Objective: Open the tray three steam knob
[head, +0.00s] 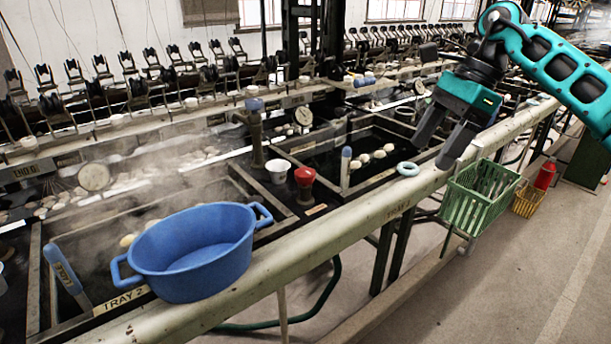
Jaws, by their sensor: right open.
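My right gripper (433,153) comes in from the upper right, its two dark fingers apart and empty. It hangs above the pale front rail, close to a light-blue ring (407,168) lying there. Left of the gripper is a dark tray (372,185) with several cocoons. A blue-topped upright handle (346,158) stands at this tray's left end, and a red knob (304,176) stands further left. I cannot tell which of these is the steam knob. The gripper touches neither. My left gripper is out of view.
A blue tub (195,250) sits on the rail at tray 2, with steam behind it. A white cup (278,170) and a blue-topped post (255,130) stand near the red knob. A green basket (478,197) hangs in front of the rail.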

